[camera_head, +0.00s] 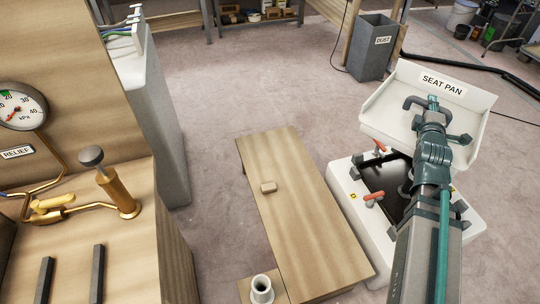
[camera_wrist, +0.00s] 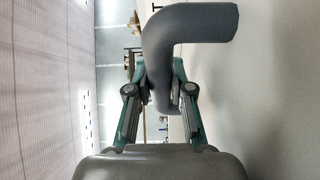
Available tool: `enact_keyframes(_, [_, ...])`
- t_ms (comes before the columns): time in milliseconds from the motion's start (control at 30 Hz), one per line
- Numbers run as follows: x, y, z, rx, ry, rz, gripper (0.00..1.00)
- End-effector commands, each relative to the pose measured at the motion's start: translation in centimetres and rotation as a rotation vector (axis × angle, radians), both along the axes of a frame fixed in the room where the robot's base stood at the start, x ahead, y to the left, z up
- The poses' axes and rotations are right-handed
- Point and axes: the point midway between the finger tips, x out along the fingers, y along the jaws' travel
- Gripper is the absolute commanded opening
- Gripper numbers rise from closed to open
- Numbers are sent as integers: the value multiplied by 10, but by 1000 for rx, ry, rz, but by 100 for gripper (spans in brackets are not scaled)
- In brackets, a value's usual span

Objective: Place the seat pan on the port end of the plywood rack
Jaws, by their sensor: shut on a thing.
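The seat pan (camera_head: 385,108) is a white, raised-edge pan labelled SEAT PAN, with dark grey handles, at the right of the head view. My gripper (camera_head: 433,108) is shut on one of its grey handles; the wrist view shows that bent handle (camera_wrist: 195,25) between the fingers of my gripper (camera_wrist: 160,88). The pan is at the far side of a white base with a black opening; whether they touch is unclear. My arm hides part of both. The plywood rack (camera_head: 300,225), a long plywood-topped piece, stands left of the base.
The white base (camera_head: 344,178) has red levers (camera_head: 373,196). A white cup-like fitting (camera_head: 261,289) stands at the near end. A grey dust bin (camera_head: 372,50) stands behind. A brass-fitted plywood cabinet (camera_head: 150,190) fills the left.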

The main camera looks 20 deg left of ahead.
Motion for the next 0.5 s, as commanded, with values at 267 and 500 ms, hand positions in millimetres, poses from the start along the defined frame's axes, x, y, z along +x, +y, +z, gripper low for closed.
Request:
enact_keyframes(267, [13,54,-61,0,-3,74,0])
enact_keyframes(500, [31,123,-131,-1,-4,165,0])
